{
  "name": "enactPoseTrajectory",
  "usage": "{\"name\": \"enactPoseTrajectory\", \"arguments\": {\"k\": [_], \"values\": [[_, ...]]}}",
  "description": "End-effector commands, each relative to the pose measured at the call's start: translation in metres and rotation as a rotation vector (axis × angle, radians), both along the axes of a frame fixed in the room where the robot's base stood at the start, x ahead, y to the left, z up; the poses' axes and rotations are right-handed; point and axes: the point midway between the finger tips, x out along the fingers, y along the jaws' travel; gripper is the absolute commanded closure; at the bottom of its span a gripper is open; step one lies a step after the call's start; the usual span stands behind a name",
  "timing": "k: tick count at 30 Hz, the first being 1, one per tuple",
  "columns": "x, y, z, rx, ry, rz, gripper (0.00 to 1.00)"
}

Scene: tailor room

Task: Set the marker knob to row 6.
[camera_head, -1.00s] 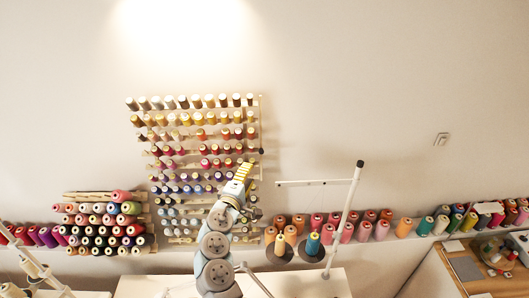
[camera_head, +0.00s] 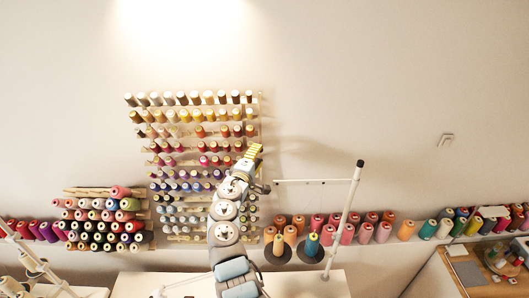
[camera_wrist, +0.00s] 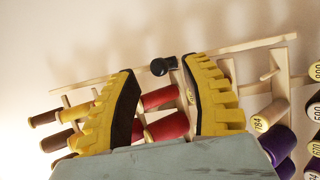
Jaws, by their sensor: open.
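The thread rack (camera_head: 258,112) hangs on the wall, with rows of spools on pegs. In the wrist view, a black round marker knob (camera_wrist: 163,66) sits on a pale wooden rail (camera_wrist: 230,52) along the rack's side. My gripper (camera_wrist: 158,70) has yellow ribbed fingers with dark inner pads. They are open and spread, with the knob in the gap near the tips; contact cannot be told. In the head view, my gripper (camera_head: 255,148) is at the rack's right edge, around mid-height, and hides the knob. Row numbers cannot be read.
Spools crowd the rack beside my fingers, including a red spool (camera_wrist: 167,127) and purple spools (camera_wrist: 277,143). A white thread stand (camera_head: 345,215) rises to the right of my arm. A spool shelf (camera_head: 400,238) runs along the wall. The wall right of the rack is bare.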

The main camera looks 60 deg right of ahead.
Motion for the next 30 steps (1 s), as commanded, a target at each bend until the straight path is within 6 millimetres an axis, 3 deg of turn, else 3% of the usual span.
{"name": "enactPoseTrajectory", "arguments": {"k": [12,26,27,30], "values": [[0.014,-0.02,-0.001,-0.001,-0.001,0.007,0.53],[0.016,-0.023,0.001,-0.001,0.0,0.009,0.53],[0.016,-0.023,0.001,-0.001,0.0,0.009,0.55],[0.016,-0.023,0.001,-0.001,0.0,0.009,0.84]]}}
